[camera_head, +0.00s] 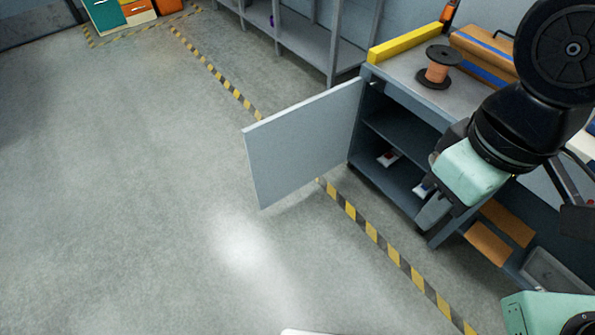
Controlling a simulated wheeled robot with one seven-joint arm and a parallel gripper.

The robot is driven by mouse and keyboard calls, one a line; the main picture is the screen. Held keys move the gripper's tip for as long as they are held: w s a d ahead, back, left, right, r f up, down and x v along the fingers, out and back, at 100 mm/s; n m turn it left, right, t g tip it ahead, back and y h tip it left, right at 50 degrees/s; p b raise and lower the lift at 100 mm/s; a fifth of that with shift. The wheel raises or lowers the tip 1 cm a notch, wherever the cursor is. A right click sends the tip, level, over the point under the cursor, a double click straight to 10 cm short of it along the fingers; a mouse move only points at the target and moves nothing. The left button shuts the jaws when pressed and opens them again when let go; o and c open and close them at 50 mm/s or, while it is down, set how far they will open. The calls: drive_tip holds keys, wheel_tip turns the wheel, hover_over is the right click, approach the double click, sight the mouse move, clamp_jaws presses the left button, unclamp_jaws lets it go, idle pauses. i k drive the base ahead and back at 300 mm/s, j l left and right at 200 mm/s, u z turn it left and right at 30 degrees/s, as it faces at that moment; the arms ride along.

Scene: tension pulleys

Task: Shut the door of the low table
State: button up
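The low table (409,73) is a grey-blue cabinet at the right, with an open front and inner shelves. Its flat light-grey door (303,142) stands wide open, swung out to the left over the floor from the hinge side at the table's left front corner. My gripper (431,222) is at the lower right of the opening, in front of the cabinet and apart from the door. Its fingers are dark and partly hidden, so I cannot tell whether they are open or shut.
A spool (437,70), a yellow bar (405,43) and a wooden case (484,52) lie on the table top. Small packets (389,157) lie inside. A grey shelf rack (325,40) stands behind. Striped tape (372,232) crosses the floor, which is clear at the left.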

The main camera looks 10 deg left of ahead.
sight(288, 150)
drive_tip(key=k+z, duration=0.15)
drive_tip(key=z, duration=0.25)
drive_tip(key=k+z, duration=0.2)
drive_tip(key=z, duration=0.2)
drive_tip(key=k+l+z, duration=0.15)
drive_tip(key=z, duration=0.2)
drive_tip(key=j+z, duration=0.35)
drive_tip(key=j, duration=4.5)
drive_tip(key=k+j+u, duration=0.15)
drive_tip(key=k+l+u, duration=0.45)
drive_tip(key=k+j, duration=0.05)
